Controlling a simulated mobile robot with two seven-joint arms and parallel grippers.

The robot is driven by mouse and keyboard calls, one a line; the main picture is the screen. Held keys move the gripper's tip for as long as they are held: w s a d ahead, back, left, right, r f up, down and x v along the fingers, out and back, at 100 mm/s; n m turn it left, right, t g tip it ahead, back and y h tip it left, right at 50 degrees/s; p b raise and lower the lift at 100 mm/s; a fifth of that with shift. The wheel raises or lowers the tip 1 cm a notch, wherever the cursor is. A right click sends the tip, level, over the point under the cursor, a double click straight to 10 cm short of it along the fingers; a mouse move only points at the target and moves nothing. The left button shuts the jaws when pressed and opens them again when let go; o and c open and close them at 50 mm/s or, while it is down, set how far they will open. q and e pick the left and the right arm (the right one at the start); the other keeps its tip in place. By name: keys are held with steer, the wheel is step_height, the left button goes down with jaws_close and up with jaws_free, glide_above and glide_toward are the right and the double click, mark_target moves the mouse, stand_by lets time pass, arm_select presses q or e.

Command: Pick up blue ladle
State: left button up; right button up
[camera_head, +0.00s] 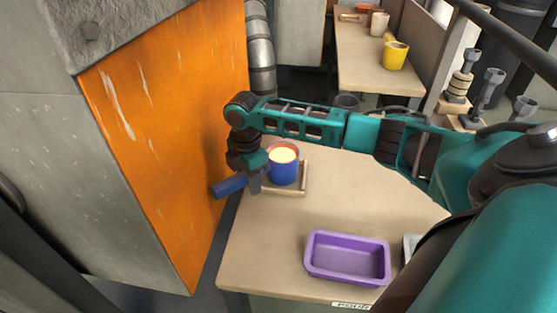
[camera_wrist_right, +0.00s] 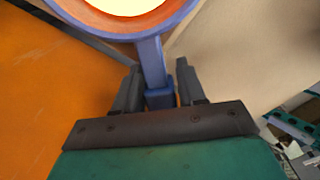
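The blue ladle (camera_head: 284,172) is a round cup with a pale yellow-orange filling. It stands upright on a small wooden board near the table's left edge. Its blue handle (camera_head: 230,185) sticks out to the left, toward the orange panel. My right gripper (camera_head: 256,184) is at the handle, just left of the cup. In the right wrist view the handle (camera_wrist_right: 152,62) runs between the two fingers (camera_wrist_right: 158,80), with a narrow gap showing on the right side. The cup rim (camera_wrist_right: 165,27) is beyond the fingertips. My left gripper is not in view.
A purple tray (camera_head: 347,277) lies empty at the table's front. The wooden board (camera_head: 303,179) is under the ladle. An orange panel (camera_head: 170,110) rises close on the left. A back table (camera_head: 370,67) holds a yellow cup (camera_head: 395,56). The table's middle is clear.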

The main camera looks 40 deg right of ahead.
jaws_close()
steer(key=shift+r, duration=0.1)
